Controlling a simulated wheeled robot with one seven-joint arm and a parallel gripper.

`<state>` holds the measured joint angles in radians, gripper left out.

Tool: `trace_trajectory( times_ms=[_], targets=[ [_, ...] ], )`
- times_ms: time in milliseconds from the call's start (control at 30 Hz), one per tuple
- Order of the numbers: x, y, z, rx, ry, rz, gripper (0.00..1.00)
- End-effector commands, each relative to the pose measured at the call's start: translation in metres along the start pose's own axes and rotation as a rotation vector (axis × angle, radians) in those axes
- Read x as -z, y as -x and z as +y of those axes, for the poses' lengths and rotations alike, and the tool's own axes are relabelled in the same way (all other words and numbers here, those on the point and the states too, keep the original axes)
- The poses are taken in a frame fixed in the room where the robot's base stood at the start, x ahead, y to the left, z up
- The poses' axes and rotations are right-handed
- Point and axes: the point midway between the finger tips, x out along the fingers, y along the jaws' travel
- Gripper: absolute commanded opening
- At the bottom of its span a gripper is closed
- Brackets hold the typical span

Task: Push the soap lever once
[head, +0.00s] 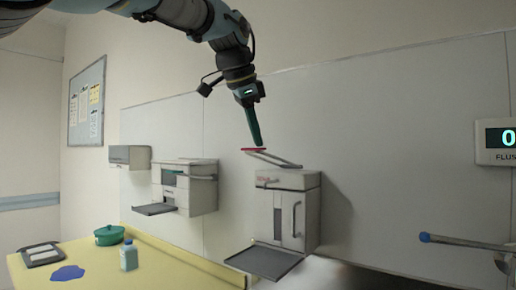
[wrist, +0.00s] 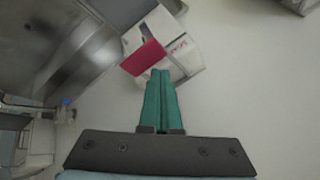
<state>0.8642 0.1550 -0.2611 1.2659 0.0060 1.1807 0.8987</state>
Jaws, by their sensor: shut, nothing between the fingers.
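The soap dispenser (head: 288,212) is a pale wall box with a dark tray below it. Its lever (head: 280,161) sticks out above the box and ends in a red pad (head: 247,150). In the wrist view the red pad (wrist: 143,57) lies just ahead and left of the fingertips, with the white dispenser (wrist: 180,55) behind it. My gripper (head: 257,145) has green fingers, pressed together and empty, pointing down at the lever's outer end. It also shows in the wrist view (wrist: 160,73). I cannot tell whether the fingertips touch the lever.
Another wall dispenser (head: 187,186) with a tray and a small grey box (head: 130,157) hang to the left. A yellow counter (head: 150,262) carries a green pot (head: 109,235), a bottle (head: 129,255) and a blue cloth (head: 67,273). A blue-tipped rail (head: 460,241) is at right.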

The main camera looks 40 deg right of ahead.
Motion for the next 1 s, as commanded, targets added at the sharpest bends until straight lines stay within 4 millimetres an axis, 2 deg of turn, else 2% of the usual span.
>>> trace_trajectory(
  times_ms=[1000],
  targets=[
    [-0.0066,-0.009,0.0064,-0.001,0.0,-0.001,0.0]
  ],
)
